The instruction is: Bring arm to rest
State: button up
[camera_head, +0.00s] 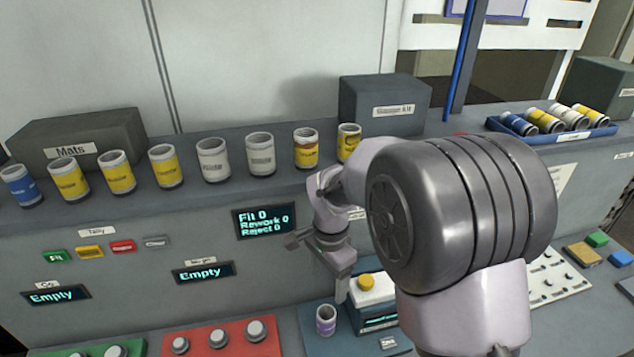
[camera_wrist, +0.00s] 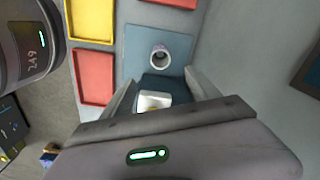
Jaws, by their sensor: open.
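My arm reaches forward from the lower right in the camera_head view and covers part of the bench. My gripper (camera_head: 343,285) points down above the blue mat, close to a dark teal device (camera_head: 376,316) with a yellow button. In the camera_wrist view its two fingers (camera_wrist: 162,88) stand wide apart with nothing held between them. A small jar with a purple label (camera_head: 326,320) stands upright on the blue mat beside the device. The jar also shows in the wrist view (camera_wrist: 160,55), ahead of the fingers and apart from them.
Yellow, white and blue-labelled cans (camera_head: 213,160) line the rear ledge. A blue tray (camera_head: 570,137) of lying cans sits at the far right. Grey boxes labelled Mats (camera_head: 75,140) and another (camera_head: 385,105) stand behind. A red tray (camera_head: 250,343) holds grey-topped pieces at the front.

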jog(key=s+d+r+n+t+b, duration=0.1)
jog(key=s+d+n+t+b, duration=0.1)
jog(key=s, duration=0.5)
jog(key=s+d+r+n+t+y+b, duration=0.1)
jog(key=s+r+n+b, duration=0.1)
jog(key=s+b, duration=0.3)
jog(key=s+d+r+n+t+b, duration=0.2)
jog(key=s+b, duration=0.2)
jog(key=s, duration=0.6)
jog(key=shift+d+n+t+y, duration=0.3)
jog(key=shift+d+n+y, duration=0.05)
jog(key=shift+n+y, duration=0.05)
